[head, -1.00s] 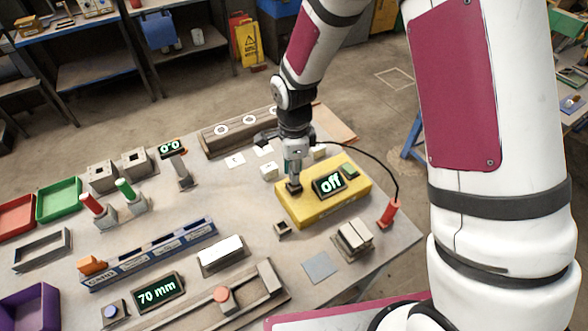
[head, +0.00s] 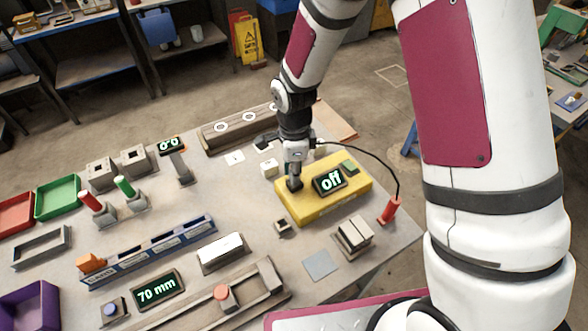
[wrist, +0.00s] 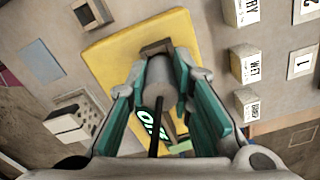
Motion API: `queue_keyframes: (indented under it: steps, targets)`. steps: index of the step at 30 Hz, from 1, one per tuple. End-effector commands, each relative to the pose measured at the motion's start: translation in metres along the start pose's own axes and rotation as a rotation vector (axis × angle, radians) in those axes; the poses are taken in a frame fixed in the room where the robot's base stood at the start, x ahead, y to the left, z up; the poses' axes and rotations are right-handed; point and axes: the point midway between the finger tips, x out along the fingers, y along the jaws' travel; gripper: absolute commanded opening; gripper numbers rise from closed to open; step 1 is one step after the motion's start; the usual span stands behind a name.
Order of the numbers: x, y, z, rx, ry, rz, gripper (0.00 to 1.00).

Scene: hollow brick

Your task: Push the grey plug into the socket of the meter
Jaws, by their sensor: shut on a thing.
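The yellow meter (head: 300,210) lies on the right part of the table, and its display (head: 330,180) reads "off". My gripper (head: 294,178) is over the meter's left part, pointing down. In the wrist view its teal fingers are shut on the grey plug (wrist: 160,76), a round grey body with a dark cable (wrist: 157,128) trailing from it. The dark socket block (wrist: 156,47) shows just beyond the plug's end; it also shows under the fingertips in the head view (head: 294,186). The plug's tip is hidden, so I cannot tell how deep it sits.
The black cable runs to a red holder (head: 389,210) right of the meter. A green button (head: 348,166) sits on the meter beside the display. Small white labelled blocks (head: 269,168) stand behind it. A grey block (head: 354,236) and flat plate (head: 320,265) lie in front.

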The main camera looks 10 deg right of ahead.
Motion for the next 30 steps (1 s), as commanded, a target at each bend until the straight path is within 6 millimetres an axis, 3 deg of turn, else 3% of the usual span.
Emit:
queue_keyframes:
  steps: [20,21,24,30]
  targets:
    - [0.011,0.000,0.000,-0.002,0.000,0.000,0.00]
    - [0.011,0.000,0.000,-0.001,0.000,0.000,0.25]
    - [0.011,0.000,0.000,-0.001,0.000,0.000,0.44]
    - [0.011,0.000,0.000,-0.001,0.000,0.000,0.44]
